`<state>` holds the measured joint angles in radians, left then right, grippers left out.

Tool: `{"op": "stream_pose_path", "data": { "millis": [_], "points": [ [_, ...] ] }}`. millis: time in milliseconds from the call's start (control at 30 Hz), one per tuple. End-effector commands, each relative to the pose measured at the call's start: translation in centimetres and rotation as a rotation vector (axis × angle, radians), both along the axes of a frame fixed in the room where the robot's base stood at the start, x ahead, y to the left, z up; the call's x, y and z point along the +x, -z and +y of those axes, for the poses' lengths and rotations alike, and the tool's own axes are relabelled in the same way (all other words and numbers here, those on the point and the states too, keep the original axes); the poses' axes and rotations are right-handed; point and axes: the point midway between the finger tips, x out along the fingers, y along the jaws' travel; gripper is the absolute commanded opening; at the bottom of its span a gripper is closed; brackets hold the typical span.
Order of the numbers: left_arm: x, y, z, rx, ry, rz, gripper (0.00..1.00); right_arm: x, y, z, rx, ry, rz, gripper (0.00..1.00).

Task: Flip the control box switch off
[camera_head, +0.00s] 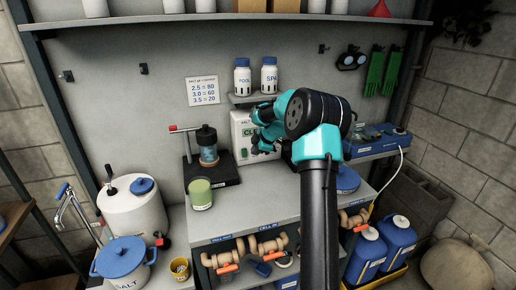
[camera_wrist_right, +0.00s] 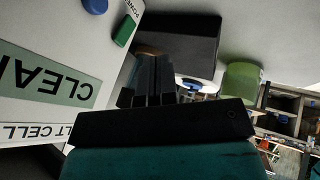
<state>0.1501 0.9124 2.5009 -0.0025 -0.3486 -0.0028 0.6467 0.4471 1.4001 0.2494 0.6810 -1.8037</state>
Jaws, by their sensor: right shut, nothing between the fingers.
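The white control box (camera_head: 237,127) stands on the counter against the back panel. My right gripper and arm hide much of its right side. In the right wrist view, the control box (camera_wrist_right: 50,45) fills the left side, upside down, with a "CLEAR" label (camera_wrist_right: 45,85), a green switch (camera_wrist_right: 125,30) beside the word "POWER" and a blue round knob (camera_wrist_right: 95,5). My right gripper (camera_head: 261,146) is shut and empty in front of the box. Its fingers (camera_wrist_right: 153,75) show near the green switch; I cannot tell whether they touch anything. My left gripper is out of view.
A pump-like device (camera_head: 207,144) on a black base and a green cup (camera_head: 201,195) stand left of the box. POOL (camera_head: 242,78) and SPA (camera_head: 269,76) bottles sit on a small shelf above. A blue case (camera_head: 375,139) is at the right.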

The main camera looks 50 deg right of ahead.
Motion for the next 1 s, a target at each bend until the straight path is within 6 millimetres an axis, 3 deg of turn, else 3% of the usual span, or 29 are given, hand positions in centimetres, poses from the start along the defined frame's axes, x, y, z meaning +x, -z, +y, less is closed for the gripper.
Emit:
{"op": "stream_pose_path", "data": {
  "millis": [367, 700, 1000],
  "points": [
    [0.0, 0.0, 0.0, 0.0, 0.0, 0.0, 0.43, 3.7, 5.4, 0.3, 0.0, 0.0, 0.0, 0.0],
    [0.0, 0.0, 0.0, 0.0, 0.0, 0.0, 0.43, 6.4, 5.7, -1.5, 0.0, 0.0, -0.001, 0.0],
    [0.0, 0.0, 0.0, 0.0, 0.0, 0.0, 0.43, 6.7, 5.7, -1.8, -0.001, 0.001, -0.002, 0.0]
  ]
}}
